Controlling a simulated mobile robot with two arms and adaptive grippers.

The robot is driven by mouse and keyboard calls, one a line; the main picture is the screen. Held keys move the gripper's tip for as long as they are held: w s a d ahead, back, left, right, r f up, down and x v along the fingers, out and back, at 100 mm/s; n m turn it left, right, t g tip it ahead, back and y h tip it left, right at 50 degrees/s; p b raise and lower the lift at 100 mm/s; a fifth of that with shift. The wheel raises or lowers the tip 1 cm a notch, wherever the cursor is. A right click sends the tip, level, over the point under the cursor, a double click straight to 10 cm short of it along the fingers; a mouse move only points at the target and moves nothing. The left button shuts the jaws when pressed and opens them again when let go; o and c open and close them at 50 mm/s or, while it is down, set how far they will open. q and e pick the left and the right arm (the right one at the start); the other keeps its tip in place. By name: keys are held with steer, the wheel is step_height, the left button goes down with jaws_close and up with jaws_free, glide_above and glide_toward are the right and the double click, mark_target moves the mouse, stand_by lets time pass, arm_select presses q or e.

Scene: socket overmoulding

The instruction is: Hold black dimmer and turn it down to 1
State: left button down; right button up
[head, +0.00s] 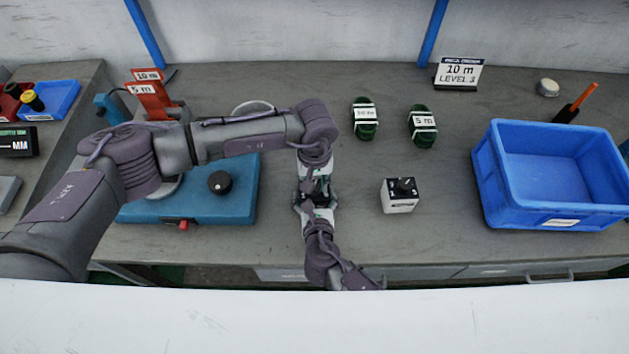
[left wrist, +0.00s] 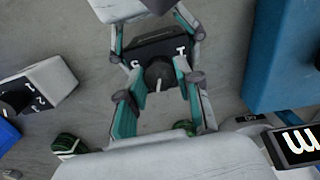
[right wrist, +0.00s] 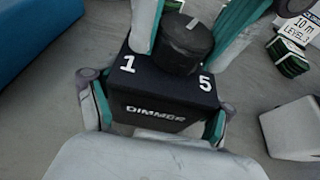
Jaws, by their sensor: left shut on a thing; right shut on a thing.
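The black dimmer (right wrist: 155,90) is a box with a round knob (right wrist: 185,42) on top, marked 1 and 5 at the corners of its labelled side. My right gripper (head: 318,212) is shut on the box, one finger on each side. My left gripper (head: 315,182) is shut on the knob from the opposite side. In the left wrist view, the knob (left wrist: 159,74) carries a white pointer facing away from the labelled side, at neither 1 nor 5. In the head view the dimmer is mostly hidden by both grippers.
A white dimmer box (head: 400,203) with a black knob stands right of the grippers. A blue machine (head: 190,208) is on the left, and a blue crate (head: 550,215) on the right. Green cable coils (head: 365,130) lie behind.

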arm_select(q)
steer(key=n, duration=0.7)
arm_select(e)
steer(key=shift+f, duration=0.1)
arm_select(q)
steer(key=n, duration=0.6)
steer(key=shift+n, duration=0.3)
steer(key=n, duration=1.2)
steer(key=shift+n, duration=0.7)
steer(key=c, duration=0.8)
jaws_free()
steer(key=shift+o, duration=0.2)
